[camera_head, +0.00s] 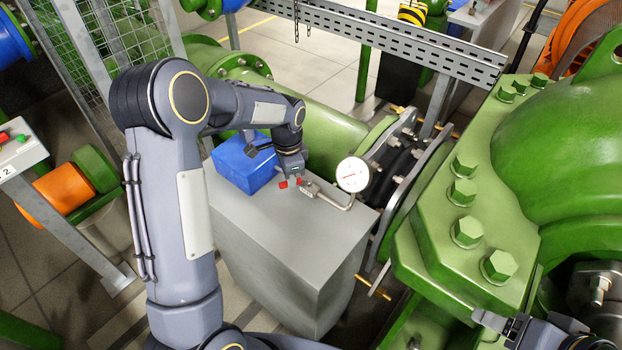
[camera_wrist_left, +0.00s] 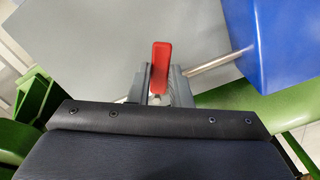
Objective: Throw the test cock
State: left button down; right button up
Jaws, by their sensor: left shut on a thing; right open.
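The test cock is a small metal valve (camera_head: 309,189) on a thin pipe above the grey block, with a pressure gauge (camera_head: 352,174) on the pipe's bent end. Its red lever (camera_wrist_left: 161,66) stands upright in the left wrist view; in the head view red parts (camera_head: 283,184) show beside my fingertips. My left gripper (camera_head: 291,175) is shut on the red lever, and the fingers hide part of it. The left gripper also shows in the wrist view (camera_wrist_left: 161,92). My right gripper (camera_head: 492,321) is open at the lower right, away from the cock.
A blue box (camera_head: 240,165) sits on the grey block (camera_head: 290,240), close beside my left gripper. A large green flanged casing (camera_head: 465,190) with several bolts stands right of the gauge. A green pipe (camera_head: 320,120) runs behind the block.

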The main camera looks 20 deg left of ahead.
pick_arm(q)
jog(key=shift+w+a+m+p, duration=0.2)
jog(key=shift+w+m, duration=0.7)
jog(key=shift+m, duration=1.05)
jog(key=shift+w+a+m+p, duration=0.1)
jog(key=shift+w+m+p, duration=0.25)
jog(key=shift+w+m, duration=1.1)
jog(key=shift+w+a+m+p, duration=0.15)
jog(key=shift+w+m+p, duration=0.15)
jog(key=shift+m, duration=2.2)
jog(key=c, duration=1.3)
grip_release()
jog(key=shift+r, duration=0.1)
jog(key=shift+r+b, duration=0.55)
jog(key=shift+r, duration=3.3)
